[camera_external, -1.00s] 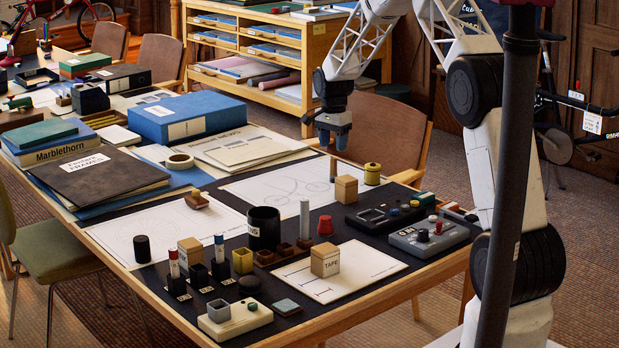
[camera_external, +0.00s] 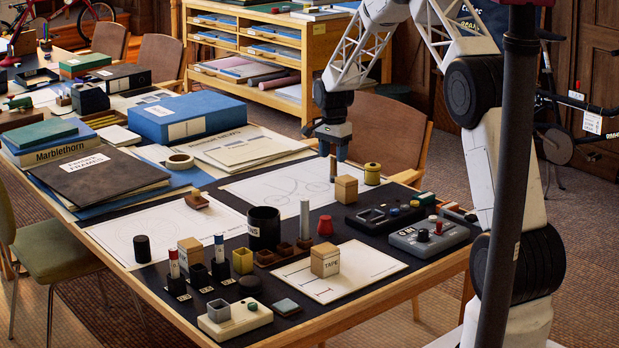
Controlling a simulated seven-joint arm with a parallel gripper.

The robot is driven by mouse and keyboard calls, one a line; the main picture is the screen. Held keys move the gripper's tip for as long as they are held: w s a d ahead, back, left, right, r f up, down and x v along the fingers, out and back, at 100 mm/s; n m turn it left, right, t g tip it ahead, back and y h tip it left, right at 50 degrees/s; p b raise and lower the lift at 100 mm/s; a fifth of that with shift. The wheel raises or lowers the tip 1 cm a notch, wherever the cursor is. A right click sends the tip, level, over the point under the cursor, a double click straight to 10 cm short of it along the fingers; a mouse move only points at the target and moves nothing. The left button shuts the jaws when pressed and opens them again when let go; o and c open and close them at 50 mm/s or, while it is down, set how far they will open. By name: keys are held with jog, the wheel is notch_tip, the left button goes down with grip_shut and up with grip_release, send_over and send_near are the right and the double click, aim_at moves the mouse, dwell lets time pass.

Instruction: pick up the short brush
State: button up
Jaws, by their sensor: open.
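My gripper (camera_external: 333,152) is open, pointing down above the far right part of the drafting table. A slim brown upright piece (camera_external: 333,172) stands directly below and between its fingers, just left of a tan box (camera_external: 346,189). It may be the short brush, but it is too small to tell. The gap between it and the fingertips is hard to judge. Other upright pieces are a red-topped one (camera_external: 174,264) and a blue-topped one (camera_external: 219,249) in black labelled holders, and a grey cylinder (camera_external: 304,219).
A black cup (camera_external: 264,228), a box marked TAPE (camera_external: 325,260) and a grey control box (camera_external: 428,240) stand nearer the front. Flat drawing sheets (camera_external: 270,188) leave low, clear room left of my gripper.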

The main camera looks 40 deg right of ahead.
aim_at(334, 158)
jog(key=shift+s+f, duration=0.1)
jog(key=shift+f, duration=2.15)
grip_shut()
jog(key=shift+r, duration=5)
